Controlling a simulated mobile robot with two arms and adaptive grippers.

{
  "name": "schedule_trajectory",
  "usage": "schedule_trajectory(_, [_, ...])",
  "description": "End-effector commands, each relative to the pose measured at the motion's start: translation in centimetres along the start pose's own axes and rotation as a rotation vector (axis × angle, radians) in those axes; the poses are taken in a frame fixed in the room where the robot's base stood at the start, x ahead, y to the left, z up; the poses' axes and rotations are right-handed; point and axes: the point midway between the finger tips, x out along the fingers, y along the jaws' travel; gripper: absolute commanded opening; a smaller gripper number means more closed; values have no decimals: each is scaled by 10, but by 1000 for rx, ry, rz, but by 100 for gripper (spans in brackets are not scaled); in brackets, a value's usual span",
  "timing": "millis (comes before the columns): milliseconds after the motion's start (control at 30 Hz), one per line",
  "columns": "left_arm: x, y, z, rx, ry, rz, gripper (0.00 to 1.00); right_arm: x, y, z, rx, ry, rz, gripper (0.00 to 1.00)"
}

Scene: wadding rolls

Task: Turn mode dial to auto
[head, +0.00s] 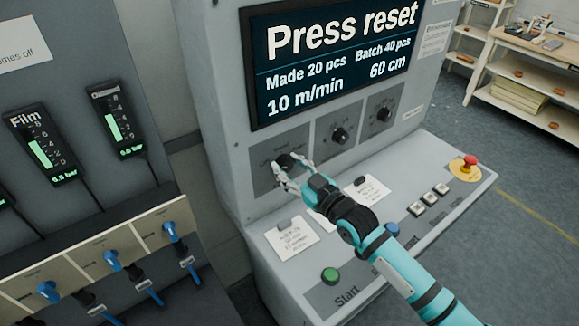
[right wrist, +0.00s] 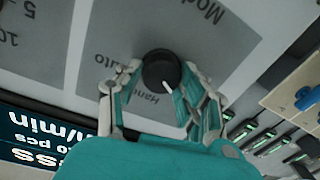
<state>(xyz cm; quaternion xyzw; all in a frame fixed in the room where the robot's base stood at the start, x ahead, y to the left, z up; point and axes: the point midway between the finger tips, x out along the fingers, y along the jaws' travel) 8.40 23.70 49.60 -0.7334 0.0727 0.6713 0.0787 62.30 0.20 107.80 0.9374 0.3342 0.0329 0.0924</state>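The mode dial is a round black knob (right wrist: 162,70) on a grey plate, seen in the right wrist view with upside-down labels for Mode, Auto and Hand. Its white pointer mark aims down and slightly right in that view, by the Hand label. In the head view the dial (head: 284,160) is the leftmost knob under the screen, partly hidden by my fingers. My right gripper (head: 292,174) is at the dial, its fingers spread either side of the knob; it also shows in the right wrist view (right wrist: 162,78). A firm grip does not show. My left gripper is not in view.
A screen (head: 335,55) reads "Press reset". Two other knobs (head: 340,136) (head: 383,115) are to the right. Below are a green start button (head: 330,275), a blue button (head: 391,229), paper cards and a red emergency stop (head: 470,161). Blue-handled valves (head: 112,259) stand left.

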Motion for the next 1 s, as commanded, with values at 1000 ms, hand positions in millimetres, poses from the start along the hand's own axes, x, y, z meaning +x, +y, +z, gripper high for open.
schedule_trajectory(1000, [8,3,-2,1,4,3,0,0,1,2,396,21,5,7])
